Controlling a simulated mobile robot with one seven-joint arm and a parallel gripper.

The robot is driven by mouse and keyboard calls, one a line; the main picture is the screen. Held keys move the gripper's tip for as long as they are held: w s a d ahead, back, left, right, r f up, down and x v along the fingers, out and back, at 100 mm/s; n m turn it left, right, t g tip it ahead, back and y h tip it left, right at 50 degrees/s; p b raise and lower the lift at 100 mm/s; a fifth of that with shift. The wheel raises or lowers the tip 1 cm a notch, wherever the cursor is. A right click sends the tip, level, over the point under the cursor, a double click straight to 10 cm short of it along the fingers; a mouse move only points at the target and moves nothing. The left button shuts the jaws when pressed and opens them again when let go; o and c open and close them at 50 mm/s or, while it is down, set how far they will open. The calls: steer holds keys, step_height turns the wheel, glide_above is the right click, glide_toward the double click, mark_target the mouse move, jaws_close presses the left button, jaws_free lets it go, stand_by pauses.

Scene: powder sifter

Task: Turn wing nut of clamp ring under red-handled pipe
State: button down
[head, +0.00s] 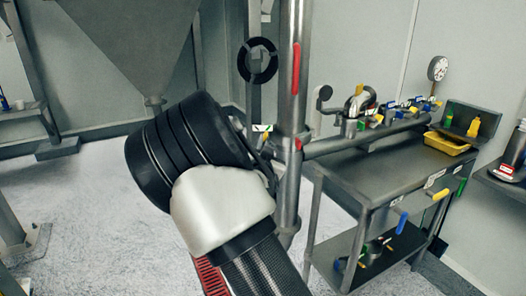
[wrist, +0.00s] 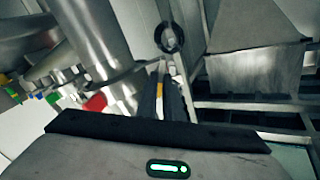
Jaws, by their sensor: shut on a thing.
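The steel pipe with a red handle (head: 296,68) stands upright at the middle of the head view. A clamp ring with a red part (head: 299,143) sits on it below the handle. In the wrist view the pipe (wrist: 92,35) slants at the left, with a red part (wrist: 96,103) low beside it. My gripper (wrist: 166,90) reaches up beside the pipe, its two dark fingers close together at the clamp's level. They are shut on a small part there, taken to be the wing nut, which is mostly hidden. In the head view my wrist and arm cover most of the gripper.
A steel hopper (head: 130,40) hangs at the left. A horizontal pipe (head: 365,137) with several valves runs right from the upright pipe, above a metal cart (head: 375,172). A yellow tray (head: 447,143) lies on the cart. A round black part (head: 257,60) is just above my gripper. Open floor lies left.

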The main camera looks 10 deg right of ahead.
steer(key=shift+a+n, duration=0.15)
steer(key=shift+n, duration=3.3)
steer(key=shift+a+n, duration=0.1)
steer(key=shift+n, duration=3.35)
steer(key=c, duration=1.9)
jaws_free()
steer(key=p+v, duration=0.1)
steer(key=v, duration=1.6)
steer(key=shift+s+p, duration=0.2)
steer(key=shift+p, duration=0.15)
